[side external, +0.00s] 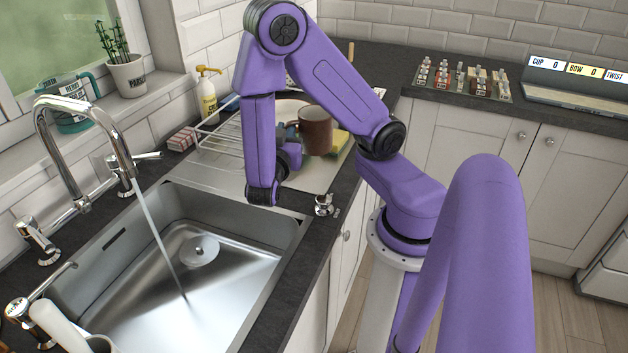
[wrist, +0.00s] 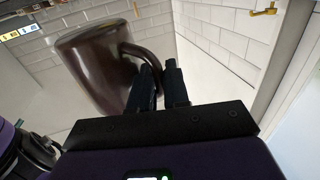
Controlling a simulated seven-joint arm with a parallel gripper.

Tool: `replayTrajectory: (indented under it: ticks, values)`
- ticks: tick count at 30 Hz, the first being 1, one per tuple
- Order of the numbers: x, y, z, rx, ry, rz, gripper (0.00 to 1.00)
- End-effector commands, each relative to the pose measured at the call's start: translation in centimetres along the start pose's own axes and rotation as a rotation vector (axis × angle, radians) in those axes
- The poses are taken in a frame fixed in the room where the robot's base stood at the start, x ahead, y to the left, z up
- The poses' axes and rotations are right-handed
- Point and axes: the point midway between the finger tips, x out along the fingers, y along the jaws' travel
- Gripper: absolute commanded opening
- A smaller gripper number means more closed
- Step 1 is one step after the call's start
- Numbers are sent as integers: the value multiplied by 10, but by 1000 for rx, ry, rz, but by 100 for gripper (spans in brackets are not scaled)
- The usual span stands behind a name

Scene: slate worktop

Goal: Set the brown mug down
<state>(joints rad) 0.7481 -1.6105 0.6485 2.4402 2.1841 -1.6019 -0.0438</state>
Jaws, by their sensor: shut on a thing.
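The brown mug (side external: 316,130) is in the side external view, behind my purple arm and over the pale surface beside the sink. It looks upright there. I cannot tell whether its base touches that surface. In the wrist view the mug (wrist: 92,68) fills the upper left, and its handle reaches toward my gripper (wrist: 161,75). The two dark fingers are shut on the handle, with the left finger over part of it. In the side external view my gripper (side external: 291,136) is mostly hidden by my arm, left of the mug.
A yellow sponge (side external: 341,141) lies just right of the mug. A wire rack (side external: 222,128) stands to the left. The sink (side external: 215,300) with running tap (side external: 120,135) is in front. A soap bottle (side external: 208,95) stands by the wall. A small metal fitting (side external: 323,205) is on the counter edge.

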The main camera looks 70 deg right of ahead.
Motion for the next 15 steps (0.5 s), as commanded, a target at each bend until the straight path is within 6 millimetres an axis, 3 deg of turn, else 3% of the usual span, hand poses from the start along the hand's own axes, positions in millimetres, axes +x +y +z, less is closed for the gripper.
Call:
replayTrajectory:
  ticks: [9, 15]
  values:
    - [0, 0, 2, -1, 2, -1, 0]
    - [0, 0, 24, -4, 4, -1, 0]
